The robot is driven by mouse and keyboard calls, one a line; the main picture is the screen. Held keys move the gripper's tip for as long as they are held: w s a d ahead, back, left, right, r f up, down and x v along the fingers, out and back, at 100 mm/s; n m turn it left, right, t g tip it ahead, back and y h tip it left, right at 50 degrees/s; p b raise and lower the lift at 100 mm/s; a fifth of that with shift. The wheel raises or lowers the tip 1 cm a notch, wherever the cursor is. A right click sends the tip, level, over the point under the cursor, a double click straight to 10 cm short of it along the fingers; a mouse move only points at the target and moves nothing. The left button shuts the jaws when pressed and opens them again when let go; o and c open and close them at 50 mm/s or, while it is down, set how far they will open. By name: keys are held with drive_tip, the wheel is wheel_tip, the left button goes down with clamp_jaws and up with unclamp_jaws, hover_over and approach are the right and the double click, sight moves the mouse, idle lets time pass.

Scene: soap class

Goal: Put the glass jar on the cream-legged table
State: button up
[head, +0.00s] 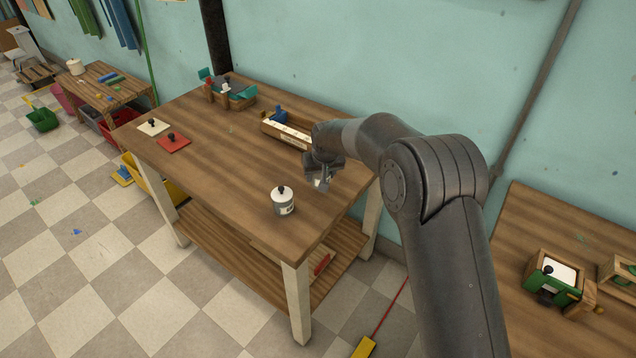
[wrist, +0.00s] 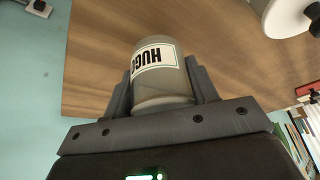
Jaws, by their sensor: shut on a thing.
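The glass jar (wrist: 160,72), clear grey with a white label of upside-down lettering, is between the two fingers of my gripper (wrist: 160,85) in the wrist view. The gripper is shut on it. In the head view my gripper (head: 322,180) is over the right part of the cream-legged table (head: 215,150), which has a brown wooden top. The gripper hides most of the jar there. I cannot tell whether the jar touches the tabletop.
A white canister with a black knob (head: 283,202) stands left and nearer on the tabletop. A long wooden box (head: 285,131) lies behind. Red (head: 173,142) and cream (head: 153,127) knobbed plates lie at the left. The tabletop's middle is clear. Another table (head: 540,230) stands right.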

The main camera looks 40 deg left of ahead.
drive_tip(key=shift+a+f, duration=0.1)
drive_tip(key=shift+a, duration=0.1)
wheel_tip(320, 180, down, 4)
drive_tip(key=shift+c, duration=0.5)
drive_tip(key=o, duration=1.2)
drive_tip(key=shift+o, duration=0.2)
drive_tip(key=v, duration=1.2)
